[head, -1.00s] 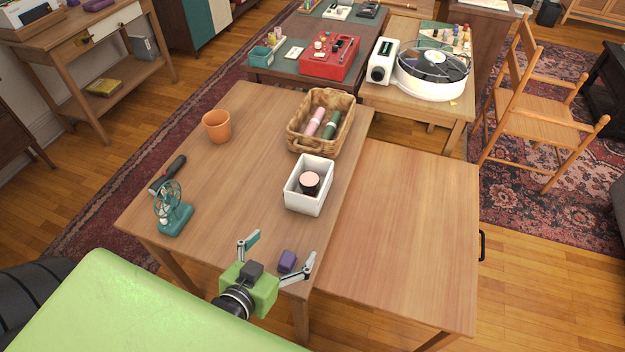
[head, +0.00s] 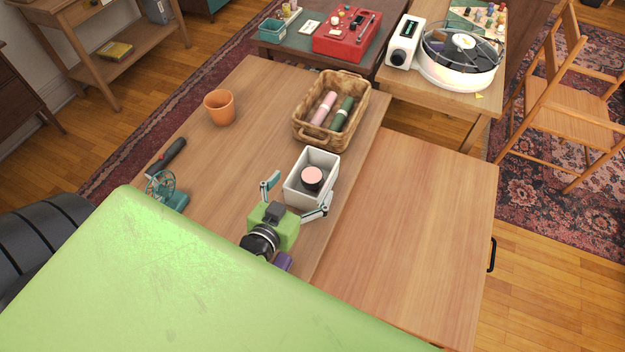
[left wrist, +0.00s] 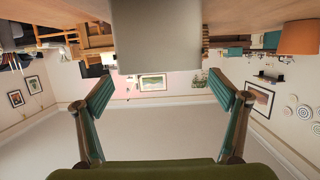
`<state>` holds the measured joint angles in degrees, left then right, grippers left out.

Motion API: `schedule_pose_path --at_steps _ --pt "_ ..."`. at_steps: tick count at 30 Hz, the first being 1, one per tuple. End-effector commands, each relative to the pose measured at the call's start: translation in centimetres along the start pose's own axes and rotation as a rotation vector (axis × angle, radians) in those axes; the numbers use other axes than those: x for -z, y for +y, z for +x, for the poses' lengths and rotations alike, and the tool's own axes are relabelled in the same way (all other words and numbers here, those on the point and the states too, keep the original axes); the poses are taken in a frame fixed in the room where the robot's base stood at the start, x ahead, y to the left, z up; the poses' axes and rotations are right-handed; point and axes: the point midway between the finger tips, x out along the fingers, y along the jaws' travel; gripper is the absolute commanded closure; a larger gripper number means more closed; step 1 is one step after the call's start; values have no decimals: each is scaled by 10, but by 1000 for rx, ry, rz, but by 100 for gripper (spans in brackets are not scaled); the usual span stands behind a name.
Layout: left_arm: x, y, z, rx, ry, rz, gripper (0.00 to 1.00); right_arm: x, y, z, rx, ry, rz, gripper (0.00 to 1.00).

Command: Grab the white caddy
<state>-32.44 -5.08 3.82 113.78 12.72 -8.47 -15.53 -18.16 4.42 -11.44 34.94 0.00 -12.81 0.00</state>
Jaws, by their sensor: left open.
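The white caddy (head: 304,195) stands upright on the wooden table, an open box holding a dark round thing with a pink top (head: 312,176). My left gripper (head: 296,193) is open and empty at the caddy's near side, its fingers spread toward the caddy's left and right sides. Whether either finger touches it I cannot tell. In the left wrist view, which is upside down, the caddy (left wrist: 157,38) is a plain grey-white block between and beyond the open fingers (left wrist: 163,90). My right gripper is not in view.
A wicker basket (head: 309,130) with pink and green rolls stands just behind the caddy. An orange pot (head: 220,108), a teal fan (head: 172,198) and a dark-handled tool (head: 166,157) are to the left. A purple block (head: 283,262) sits beneath my gripper. The right-hand table (head: 410,230) is bare.

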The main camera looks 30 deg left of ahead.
Motion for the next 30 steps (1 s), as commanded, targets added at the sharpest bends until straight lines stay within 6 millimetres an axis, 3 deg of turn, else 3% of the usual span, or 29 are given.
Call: schedule_pose_path --at_steps 10,18,28,30 --pt "2 0 27 -1 0 -1 11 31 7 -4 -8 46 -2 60" --pt "1 -1 62 0 -1 0 11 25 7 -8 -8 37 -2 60" --pt "0 -1 69 0 -2 0 11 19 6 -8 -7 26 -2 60" --pt "0 -1 69 0 -2 0 27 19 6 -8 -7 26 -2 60"
